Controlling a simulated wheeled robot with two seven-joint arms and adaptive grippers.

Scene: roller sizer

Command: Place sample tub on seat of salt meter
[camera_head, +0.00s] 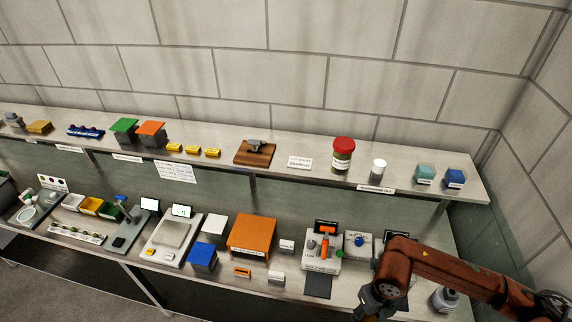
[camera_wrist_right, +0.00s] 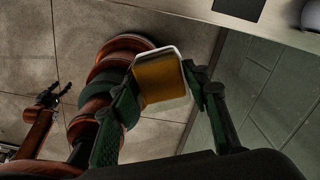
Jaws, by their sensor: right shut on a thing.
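My right gripper (camera_wrist_right: 165,95) is shut on a small tub (camera_wrist_right: 162,78) with a pale rim and an orange-yellow face, seen tilted between the fingers in the wrist view. In the head view my right gripper (camera_head: 373,303) is low at the bench's front edge, and the tub cannot be made out there. I cannot tell which bench device is the salt meter. One grey device (camera_head: 358,246) has a blue knob; a dark screen (camera_head: 397,237) stands to its right, partly hidden by my right arm. A black gripper (camera_wrist_right: 52,94), apparently my left, shows small in the wrist view.
A device with an orange handle (camera_head: 323,250) stands left of the blue-knobbed one, with a dark mat (camera_head: 318,286) in front. A grey bottle (camera_head: 445,299) is right of my right gripper. An upper shelf (camera_head: 300,180) holds a red-lidded jar (camera_head: 342,157).

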